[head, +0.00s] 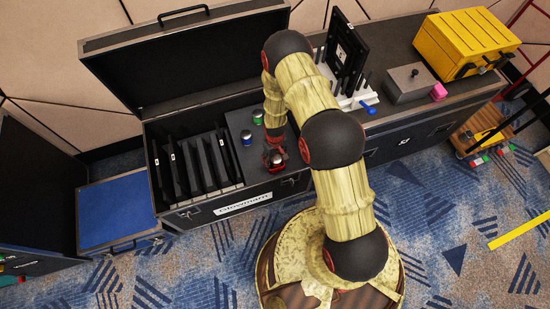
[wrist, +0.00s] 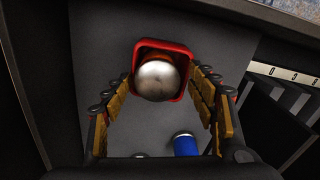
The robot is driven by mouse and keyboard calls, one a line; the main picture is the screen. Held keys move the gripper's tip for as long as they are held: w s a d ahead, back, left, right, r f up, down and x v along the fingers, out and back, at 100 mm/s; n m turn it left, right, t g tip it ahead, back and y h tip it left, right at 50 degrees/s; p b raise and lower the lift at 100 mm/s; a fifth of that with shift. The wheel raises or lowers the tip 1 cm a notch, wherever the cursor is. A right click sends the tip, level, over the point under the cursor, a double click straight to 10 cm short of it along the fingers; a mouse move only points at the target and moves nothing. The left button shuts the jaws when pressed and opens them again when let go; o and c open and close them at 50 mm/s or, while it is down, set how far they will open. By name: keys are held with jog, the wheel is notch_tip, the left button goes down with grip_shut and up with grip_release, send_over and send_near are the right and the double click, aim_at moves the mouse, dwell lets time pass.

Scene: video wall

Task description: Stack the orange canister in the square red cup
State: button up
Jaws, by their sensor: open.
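The square red cup (wrist: 182,50) stands on the grey panel of the case. The orange canister (wrist: 156,80), with a silver domed top and a little orange showing behind it, stands in the cup in the wrist view; its lower part is hidden. Its top overlaps the cup's near rim. My gripper (wrist: 160,84) is open, with its fingers on either side of the cup and canister, apart from them. In the head view the cup (head: 269,166) and the canister's top (head: 277,158) show just below my gripper (head: 275,145).
A blue canister (wrist: 185,145) stands close by, and a green one (head: 258,116) stands behind it. Slots with black panels (head: 200,160) lie to the left. The case's raised lid (head: 180,65) stands behind. A grey box (head: 410,83) and yellow case (head: 465,45) are at right.

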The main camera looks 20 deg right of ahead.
notch_tip(320, 180, up, 46)
jog(key=m+t+p, duration=0.1)
jog(key=t+p, duration=0.2)
jog(key=p, duration=0.1)
jog(key=s+r+t, duration=0.1)
jog(key=s+r, duration=0.7)
jog(key=r, duration=0.5)
jog(key=s+r+m+t, duration=0.1)
jog(key=s+r, duration=0.7)
jog(key=s, duration=0.6)
jog(key=shift+m+t, duration=0.3)
jog(key=shift+r, duration=0.15)
